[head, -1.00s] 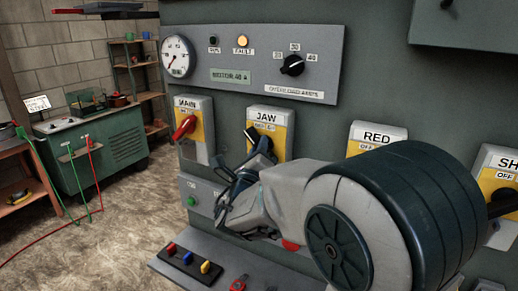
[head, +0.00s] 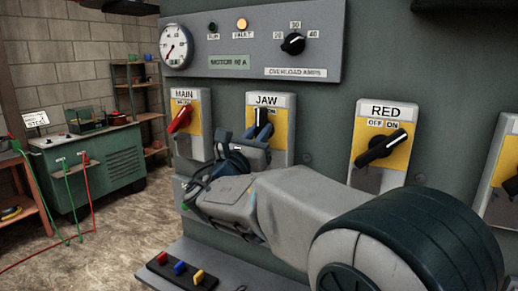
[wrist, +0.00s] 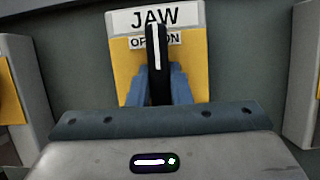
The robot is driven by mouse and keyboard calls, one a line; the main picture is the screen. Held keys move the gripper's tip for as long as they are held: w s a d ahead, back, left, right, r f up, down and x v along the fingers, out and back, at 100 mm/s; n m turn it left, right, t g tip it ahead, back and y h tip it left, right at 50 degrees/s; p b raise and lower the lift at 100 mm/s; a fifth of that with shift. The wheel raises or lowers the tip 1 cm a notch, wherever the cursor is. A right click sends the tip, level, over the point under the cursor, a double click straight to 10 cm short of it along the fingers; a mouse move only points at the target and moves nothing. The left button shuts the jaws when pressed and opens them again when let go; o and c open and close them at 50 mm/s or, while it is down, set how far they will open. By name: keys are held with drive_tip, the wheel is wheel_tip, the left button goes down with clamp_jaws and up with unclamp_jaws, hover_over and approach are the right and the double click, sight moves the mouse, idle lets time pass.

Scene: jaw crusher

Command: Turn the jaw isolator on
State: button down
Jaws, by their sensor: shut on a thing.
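The jaw isolator (head: 283,135) is a grey and yellow box labelled JAW on the panel. Its black handle with a white stripe (wrist: 157,50) stands about upright in the wrist view, its tip between the letters of OFF and ON, partly covering them. My gripper (head: 257,134) is shut on this handle, with one blue finger on each side of it; they also show in the wrist view (wrist: 158,88). The handle's lower part is hidden behind my gripper's body.
The MAIN isolator (head: 204,140) with a red handle is to the left. The RED isolator (head: 360,130) with a black handle tilted to the right is on the right. A ledge with red, blue and yellow buttons (head: 180,268) sticks out below. A gauge (head: 177,47) is above.

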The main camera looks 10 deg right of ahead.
drive_tip(key=m+g+h+b, duration=0.1)
drive_tip(key=m, duration=0.2)
drive_tip(key=m+g+h+b, duration=0.1)
drive_tip(key=m+b, duration=0.1)
drive_tip(key=m, duration=0.1)
drive_tip(key=shift+f+m+g, duration=0.2)
drive_tip(key=shift+m+g, duration=0.1)
drive_tip(key=shift+m, duration=0.1)
drive_tip(key=shift+r+m+g+h+b, duration=0.1)
drive_tip(key=shift+m+g+h+b, duration=0.35)
drive_tip(key=shift+m, duration=0.85)
drive_tip(key=shift+r+m+g+h+b, duration=0.1)
drive_tip(key=shift+m+g+h+b, duration=0.15)
drive_tip(key=shift+m+g+b, duration=0.75)
drive_tip(key=shift+m+p, duration=0.3)
drive_tip(key=shift+m, duration=0.3)
drive_tip(key=c, duration=1.3)
unclamp_jaws()
drive_tip(key=shift+s+t, duration=0.1)
drive_tip(key=shift+t, duration=0.25)
drive_tip(key=v, duration=1.3)
drive_tip(key=shift+s+a+f, duration=0.1)
drive_tip(key=shift+s+a, duration=0.1)
drive_tip(key=shift+a, duration=0.15)
